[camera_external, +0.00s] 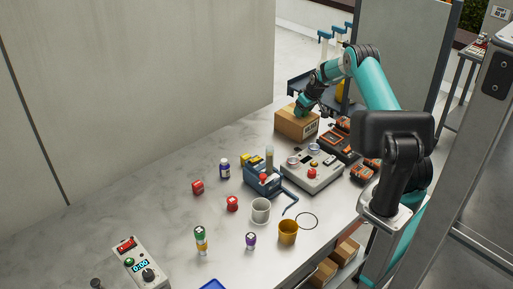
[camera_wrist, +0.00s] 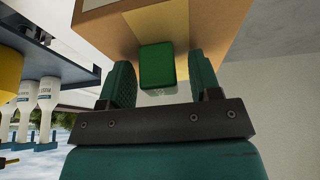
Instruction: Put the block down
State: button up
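A green block (camera_wrist: 163,66) sits between the two teal fingers of my gripper (camera_wrist: 163,78) in the wrist view. In the external view my gripper (camera_external: 302,108) is at the far end of the table, at the cardboard box (camera_external: 291,125). The box (camera_wrist: 215,22) also fills the upper wrist view behind the block. I cannot make out the block in the external view, or tell whether it touches the box.
The grey table (camera_external: 130,205) has clear room at left. A blue holder (camera_external: 262,183), a grey device (camera_external: 318,178), a white mug (camera_external: 261,211), a yellow cup (camera_external: 288,233) and a timer (camera_external: 141,265) stand on it. Orange-black battery-like items (camera_external: 335,143) lie right of the box.

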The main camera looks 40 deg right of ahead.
jog(key=shift+r, duration=0.15)
jog(key=shift+r, duration=0.2)
jog(key=b+v, duration=0.3)
jog(key=v, duration=0.9)
jog(key=s+a+r+n+g+y, duration=0.15)
jog(key=s+a+r, duration=0.3)
jog(key=a, duration=0.85)
jog(key=s+a+r+n+y, duration=0.1)
jog(key=s+a+r+n, duration=0.3)
jog(key=a, duration=1)
jog(key=s+a+g+y, duration=0.1)
jog(key=s+a, duration=0.6)
jog(key=s, duration=0.6)
jog(key=s+a+n+g, duration=0.1)
jog(key=s+a+g, duration=0.1)
jog(key=s+a, duration=0.5)
jog(key=s, duration=0.6)
jog(key=shift+s+f+y, duration=0.35)
jog(key=shift+s, duration=0.05)
jog(key=shift+o, duration=0.4)
jog(key=shift+a+n, duration=0.1)
jog(key=shift+n, duration=0.15)
